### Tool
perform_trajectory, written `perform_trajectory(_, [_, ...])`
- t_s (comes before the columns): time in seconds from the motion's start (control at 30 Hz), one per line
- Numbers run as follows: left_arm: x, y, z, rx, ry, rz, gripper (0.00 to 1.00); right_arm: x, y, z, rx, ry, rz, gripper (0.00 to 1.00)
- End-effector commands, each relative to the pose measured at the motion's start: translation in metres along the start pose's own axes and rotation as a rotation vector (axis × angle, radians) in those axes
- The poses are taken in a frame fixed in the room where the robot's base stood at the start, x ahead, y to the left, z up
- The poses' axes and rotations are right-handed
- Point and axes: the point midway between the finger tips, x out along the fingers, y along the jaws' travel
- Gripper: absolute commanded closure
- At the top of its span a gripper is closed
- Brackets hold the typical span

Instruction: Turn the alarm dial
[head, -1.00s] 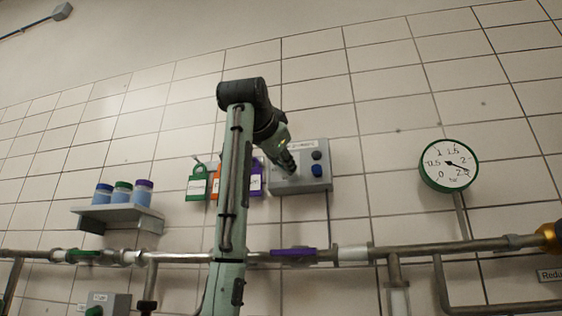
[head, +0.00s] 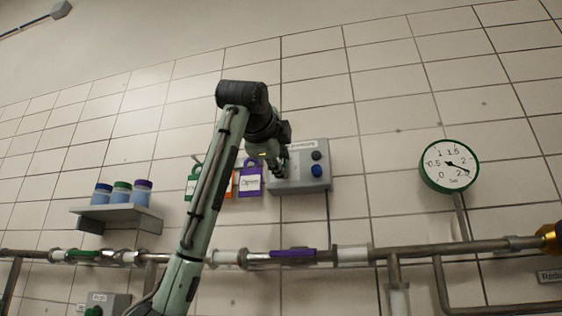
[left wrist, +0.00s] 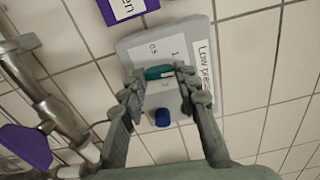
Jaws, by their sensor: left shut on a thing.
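A grey box (head: 300,187) is fixed to the tiled wall, with a black knob (head: 317,155) and a blue knob (head: 316,171) on its right side. The left wrist view shows the box (left wrist: 190,45) close up, with a label starting "Low press" and numbers around a teal dial (left wrist: 158,72). My left gripper (left wrist: 163,84) is shut on the teal dial, one finger on each side. The blue knob (left wrist: 162,117) lies between the fingers, nearer the palm. In the head view my left gripper (head: 281,168) hides the dial. My right gripper is not in view.
A purple tag (head: 250,181) hangs left of the box, beside orange and green ones. A pipe (head: 440,247) with a purple valve handle (head: 293,252) runs below. A shelf with jars (head: 117,214) is at left, a round gauge (head: 449,166) at right.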

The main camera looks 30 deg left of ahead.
Motion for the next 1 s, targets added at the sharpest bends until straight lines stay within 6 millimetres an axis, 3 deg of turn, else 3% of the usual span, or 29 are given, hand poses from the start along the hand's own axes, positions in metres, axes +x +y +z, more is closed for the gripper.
perform_trajectory(0.5, [0.0, 0.002, 0.0, 0.366, 0.002, 0.002, 0.98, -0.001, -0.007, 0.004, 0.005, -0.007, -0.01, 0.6])
perform_trajectory(1.0, [0.0, 0.003, -0.001, 0.449, 0.003, 0.004, 0.98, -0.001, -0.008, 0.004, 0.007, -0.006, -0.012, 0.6])
